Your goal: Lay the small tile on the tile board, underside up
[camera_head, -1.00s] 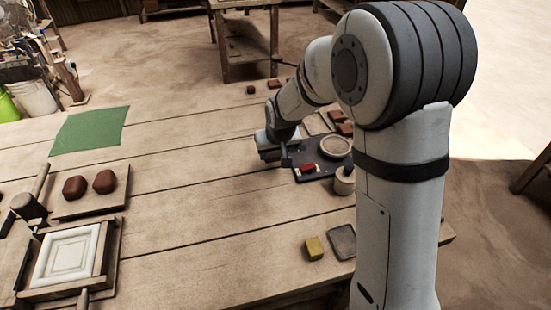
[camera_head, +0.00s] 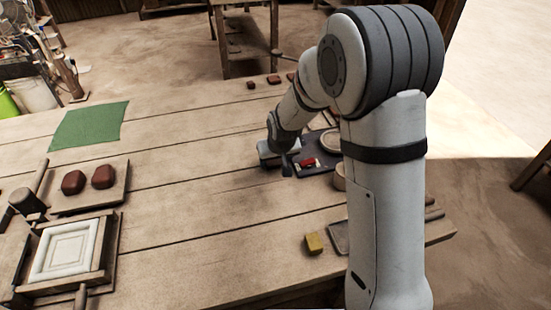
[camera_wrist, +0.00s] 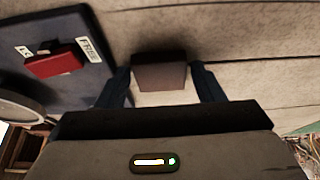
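In the wrist view a small brown block-like piece (camera_wrist: 160,73), which looks like the small tile, sits between the two fingers of my gripper (camera_wrist: 162,84). In the head view my gripper (camera_head: 279,152) is low over the table, just left of a dark board (camera_head: 318,149); the held piece cannot be made out there. The dark board also shows in the wrist view (camera_wrist: 70,85), with white labels and a red piece (camera_wrist: 55,60) on it. I cannot tell for certain which board is the tile board, nor which face of the held piece is up.
A wooden press frame with a pale square panel (camera_head: 68,252) stands front left. Behind it a board (camera_head: 92,200) carries two brown lumps. A green mat (camera_head: 88,129) lies back left. A yellow block (camera_head: 314,243) lies near the front edge. The table's middle is clear.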

